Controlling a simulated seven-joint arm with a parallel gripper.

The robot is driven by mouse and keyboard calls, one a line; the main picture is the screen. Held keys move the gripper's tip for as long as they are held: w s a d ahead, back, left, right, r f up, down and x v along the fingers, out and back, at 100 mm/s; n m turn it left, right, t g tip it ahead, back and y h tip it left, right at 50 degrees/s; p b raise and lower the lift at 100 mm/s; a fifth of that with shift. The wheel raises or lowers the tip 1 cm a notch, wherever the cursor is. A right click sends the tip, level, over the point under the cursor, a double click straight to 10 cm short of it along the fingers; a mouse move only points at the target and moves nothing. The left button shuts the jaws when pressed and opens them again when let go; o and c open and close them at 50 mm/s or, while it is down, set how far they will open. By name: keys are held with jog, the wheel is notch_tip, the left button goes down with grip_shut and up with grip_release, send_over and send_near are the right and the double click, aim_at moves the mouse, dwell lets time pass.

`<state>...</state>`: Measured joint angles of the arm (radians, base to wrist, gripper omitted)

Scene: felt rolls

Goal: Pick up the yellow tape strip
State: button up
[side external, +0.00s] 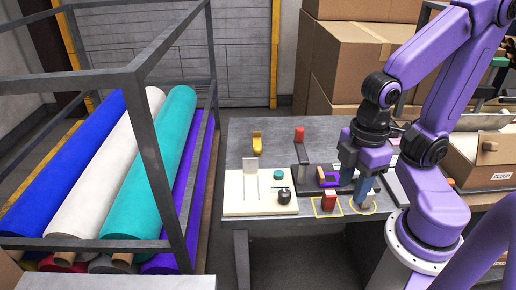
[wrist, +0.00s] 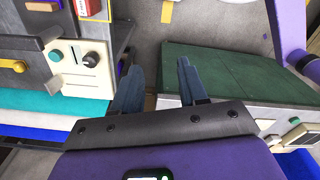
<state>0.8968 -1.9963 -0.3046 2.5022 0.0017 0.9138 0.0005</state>
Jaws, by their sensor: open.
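A short yellow strip (wrist: 167,11) lies on the grey surface at the top of the wrist view, beyond my fingertips and apart from them. I cannot tell which yellow thing in the side view it matches. There, a yellow square outline (side external: 316,213) and a yellow ring (side external: 374,209) mark the table's front edge, and an upright yellow piece (side external: 257,143) stands toward the back. My gripper (side external: 357,187) points down over the table's front right, by the ring. In the wrist view its two blue-grey fingers (wrist: 158,78) are spread with nothing between them.
The grey table (side external: 240,133) bears a cream board (side external: 240,207) with a dark knob, a red block (side external: 329,201) and a dark tray with small items. A metal rack (side external: 150,130) of felt rolls stands left. Cardboard boxes (side external: 350,55) stand behind; another (side external: 485,160) is at right.

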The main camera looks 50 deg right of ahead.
dwell(0.4)
jog(key=o, duration=0.4)
jog(key=shift+o, duration=0.2)
jog(key=w+a+r+m, duration=0.1)
jog(key=w+a+m, duration=0.15)
jog(key=w, duration=0.45)
jog(key=w+a+r+m, duration=0.1)
jog(key=w+a+m, duration=0.1)
jog(key=w+m, duration=0.35)
jog(key=w+d+m, duration=0.3)
jog(key=w, duration=1.1)
jog(key=m, duration=1.1)
send_over(258, 146)
notch_tip(258, 146, down, 7)
notch_tip(258, 146, down, 17)
jog(key=shift+r, duration=0.2)
